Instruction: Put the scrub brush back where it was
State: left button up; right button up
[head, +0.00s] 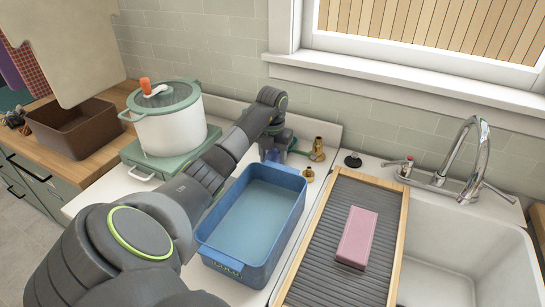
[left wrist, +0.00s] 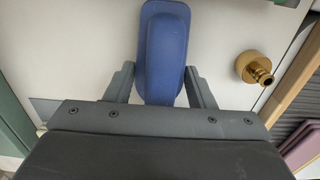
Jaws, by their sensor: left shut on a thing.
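A blue scrub brush (left wrist: 163,45) lies between the two fingers of my left gripper (left wrist: 161,88) in the left wrist view. Its rounded end reaches out past the fingertips over the white counter. The fingers press on its sides, so the gripper is shut on it. In the head view my left gripper (head: 276,146) is at the back of the counter, behind the blue tub, and the arm hides most of the brush. I cannot tell whether the brush touches the counter. My right gripper is not in view.
A blue tub (head: 296,190) of water stands in front of the gripper. Brass fittings (head: 317,150) are just right of it. A ridged board (head: 322,255) bears a pink block (head: 357,237), beside the sink (head: 440,280). A white pot (head: 170,128) stands left.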

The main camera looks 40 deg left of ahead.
pick_arm(q)
jog(key=o, duration=0.6)
jog(key=shift+f, duration=0.1)
jog(key=o, duration=0.3)
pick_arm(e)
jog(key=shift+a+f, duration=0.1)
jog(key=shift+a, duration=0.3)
pick_arm(q)
jog(key=shift+o, duration=0.2)
jog(key=shift+r+p, duration=0.3)
jog(key=shift+w+r+b, duration=0.1)
jog(key=shift+r+b, duration=0.3)
notch_tip(320, 180, up, 4)
jog(key=shift+f, duration=0.1)
notch_tip(320, 180, up, 6)
jog(key=p, duration=0.5)
jog(key=shift+f, duration=0.25)
jog(key=shift+r+p, duration=0.85)
jog(key=shift+p, duration=0.15)
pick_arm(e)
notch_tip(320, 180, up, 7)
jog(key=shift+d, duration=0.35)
